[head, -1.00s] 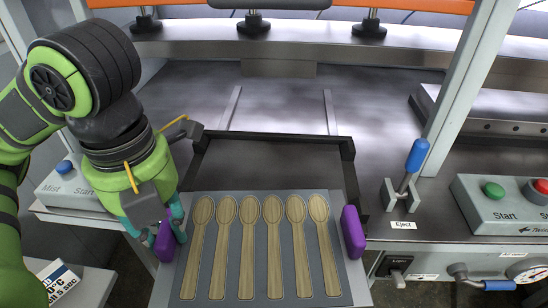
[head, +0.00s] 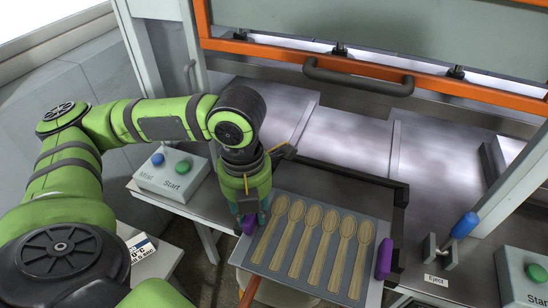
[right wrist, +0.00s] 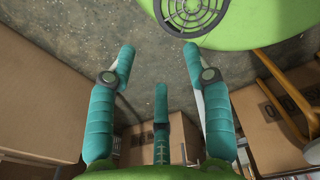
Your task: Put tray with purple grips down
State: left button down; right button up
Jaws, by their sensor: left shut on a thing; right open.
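The grey tray (head: 279,279) carries several wooden spoons (head: 317,248) lying side by side. It has a purple grip on its right edge (head: 384,257) and another on its left edge (head: 249,224). My left gripper (head: 250,215) is shut on the left purple grip, partly hiding it. The tray lies at the front of a dark frame (head: 399,205) at the press opening; whether it rests fully on a surface I cannot tell. My right gripper (right wrist: 160,70) is open and empty in the right wrist view, above a grey floor.
A Mist/Start button box (head: 172,176) stands left of the tray. The blue-handled Eject lever (head: 464,225) and another button box (head: 524,277) are at right. The orange-framed press guard (head: 375,60) is behind. Cardboard boxes (right wrist: 42,110) show in the right wrist view.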

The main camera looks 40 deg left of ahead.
pick_arm(q)
jog(key=w, duration=0.2)
jog(key=w+a, duration=0.1)
jog(key=w, duration=0.1)
jog(key=shift+w+a+r, duration=0.1)
jog(key=shift+w+r, duration=0.05)
jog(key=shift+w, duration=0.25)
jog(key=w, duration=0.2)
jog(key=w+a, duration=0.1)
jog(key=w, duration=0.3)
jog(key=shift+w+a+p, duration=0.25)
jog(key=shift+w+p, duration=0.05)
jog(key=shift+w, duration=0.05)
jog(key=shift+w+a, duration=0.1)
jog(key=shift+w, duration=0.05)
jog(key=shift+f, duration=0.45)
jog(key=shift+f+p, duration=0.35)
jog(key=shift+f, duration=1.1)
pick_arm(e)
jog(key=shift+w+d+r, duration=0.1)
jog(key=shift+w+r, duration=0.1)
jog(key=shift+r, duration=0.5)
jog(key=shift+w+d+r, duration=0.1)
jog(key=shift+w+r, duration=0.05)
jog(key=shift+r, duration=0.55)
pick_arm(q)
jog(key=shift+f, duration=0.1)
